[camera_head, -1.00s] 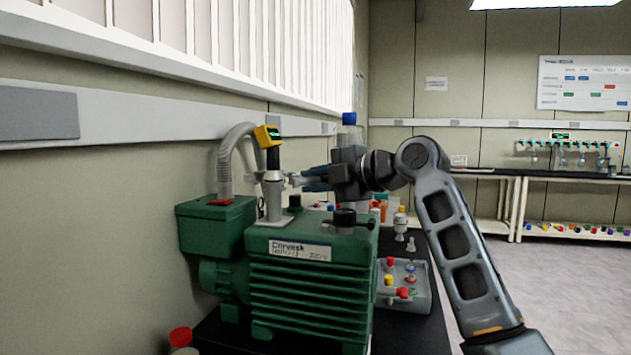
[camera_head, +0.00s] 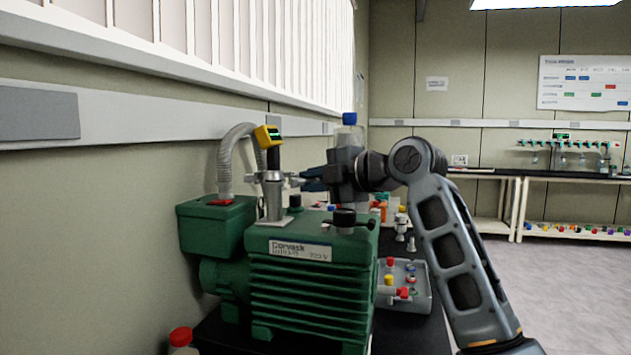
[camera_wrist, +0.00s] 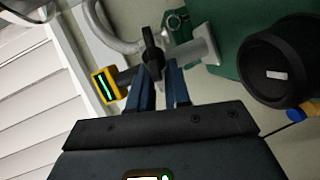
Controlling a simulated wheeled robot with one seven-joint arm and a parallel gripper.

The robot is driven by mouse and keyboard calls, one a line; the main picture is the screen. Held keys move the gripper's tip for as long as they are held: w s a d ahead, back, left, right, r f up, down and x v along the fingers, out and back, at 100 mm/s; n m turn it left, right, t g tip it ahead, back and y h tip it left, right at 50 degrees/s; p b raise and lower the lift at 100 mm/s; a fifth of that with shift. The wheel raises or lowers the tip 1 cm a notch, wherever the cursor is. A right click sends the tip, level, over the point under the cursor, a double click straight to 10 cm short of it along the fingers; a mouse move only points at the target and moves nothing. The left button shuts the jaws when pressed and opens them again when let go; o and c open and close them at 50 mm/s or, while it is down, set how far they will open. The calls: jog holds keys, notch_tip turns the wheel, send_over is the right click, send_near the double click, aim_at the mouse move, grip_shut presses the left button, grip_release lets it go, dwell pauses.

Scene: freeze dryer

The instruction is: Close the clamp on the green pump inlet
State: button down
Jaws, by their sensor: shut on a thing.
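The green pump (camera_head: 310,285) stands on the dark bench with its metal inlet pipe (camera_head: 272,203) upright on top. A metal clamp (camera_head: 270,176) sits around the joint at the top of the pipe, below the black-necked yellow gauge (camera_head: 268,135). My gripper (camera_head: 303,180) reaches in from the right at clamp height, shut on the clamp. In the wrist view, the narrow blue fingers (camera_wrist: 162,75) are close together at the dark clamp (camera_wrist: 152,52), between the gauge (camera_wrist: 105,86) and the pipe (camera_wrist: 202,48). The exact finger contact is partly hidden.
A grey hose (camera_head: 225,160) bends left of the gauge into a green box (camera_head: 215,225). A black knob (camera_head: 345,218) stands on the pump's right. A blue-capped bottle (camera_head: 349,130) is behind my gripper. A grey tray (camera_head: 415,290) holds small coloured parts. The wall is close on the left.

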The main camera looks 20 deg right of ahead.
aim_at(294, 181)
jog(key=a+m+h, duration=0.1)
jog(key=h, duration=0.1)
jog(key=a+m+t+h+p, duration=0.1)
jog(key=a+m+h, duration=0.1)
jog(key=shift+s+a+r+m+t, duration=0.15)
jog(key=shift+s+a+m+t, duration=0.15)
jog(key=shift+s, duration=0.1)
jog(key=a+m+h+p, duration=0.1)
jog(key=h, duration=0.1)
jog(key=a+m+h+p, duration=0.1)
jog(key=m+h, duration=0.1)
jog(key=shift+a+h, duration=0.15)
jog(key=shift+h, duration=0.15)
jog(key=shift+w+a+m+h+p, duration=0.15)
jog(key=shift+a+m+h+p, duration=0.2)
jog(key=shift+m+h, duration=0.2)
jog(key=shift+w+a+m+h+p, duration=0.1)
jog(key=shift+a+m+h+p, duration=0.1)
jog(key=shift+m+h+p, duration=0.35)
jog(key=shift+h, duration=0.3)
jog(key=c, duration=1.1)
grip_release()
jog(key=shift+w, duration=0.1)
jog(key=shift+b+v, duration=0.6)
jog(key=shift+v, duration=3.25)
